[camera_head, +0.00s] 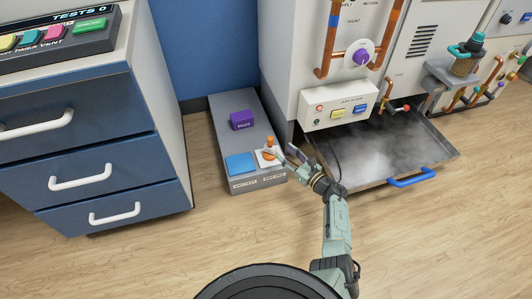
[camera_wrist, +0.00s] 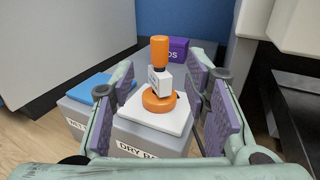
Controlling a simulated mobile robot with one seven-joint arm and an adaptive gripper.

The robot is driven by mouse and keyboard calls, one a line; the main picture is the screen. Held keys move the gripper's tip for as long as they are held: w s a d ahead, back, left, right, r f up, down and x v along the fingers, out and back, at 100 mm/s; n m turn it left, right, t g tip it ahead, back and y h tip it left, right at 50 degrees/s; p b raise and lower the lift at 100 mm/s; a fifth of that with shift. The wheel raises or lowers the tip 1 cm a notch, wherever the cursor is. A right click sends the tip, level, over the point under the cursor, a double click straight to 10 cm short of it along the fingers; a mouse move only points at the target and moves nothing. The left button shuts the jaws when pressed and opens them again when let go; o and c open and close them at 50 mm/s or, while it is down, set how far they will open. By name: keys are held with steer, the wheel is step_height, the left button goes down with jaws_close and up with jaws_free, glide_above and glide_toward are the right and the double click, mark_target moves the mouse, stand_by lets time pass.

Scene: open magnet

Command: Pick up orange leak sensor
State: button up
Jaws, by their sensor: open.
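The orange leak sensor (camera_wrist: 159,78) stands upright on a white pad (camera_wrist: 152,118) in the wrist view, with an orange top, a white middle block and an orange base. It also shows in the head view (camera_head: 270,149), small, near the front right of a grey bench. My gripper (camera_wrist: 166,98) is open, with one purple-padded finger on each side of the sensor in the picture. No contact shows, and how far the fingertips are from it in depth is hard to tell. In the head view my gripper (camera_head: 290,158) is just right of the sensor.
The grey bench (camera_head: 228,122) also holds a blue pad (camera_head: 240,163) and a purple box (camera_head: 241,120). A metal tray (camera_head: 390,175) with a blue handle and haze lies under the machine on the right. Blue drawers (camera_head: 95,150) stand left. Open floor lies in front.

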mark_target(272, 143)
steer(key=b+x, duration=0.1)
steer(key=x, duration=0.3)
steer(key=shift+w+a, duration=0.1)
steer(key=b+x, duration=0.3)
steer(key=x, duration=0.1)
steer(key=shift+w+a+f, duration=0.1)
steer(key=shift+w+a, duration=0.05)
steer(key=shift+a, duration=0.05)
steer(key=shift+w+a, duration=0.3)
steer(key=shift+w, duration=0.05)
steer(key=shift+r, duration=0.2)
steer(key=shift+c, duration=0.5)
jaws_close()
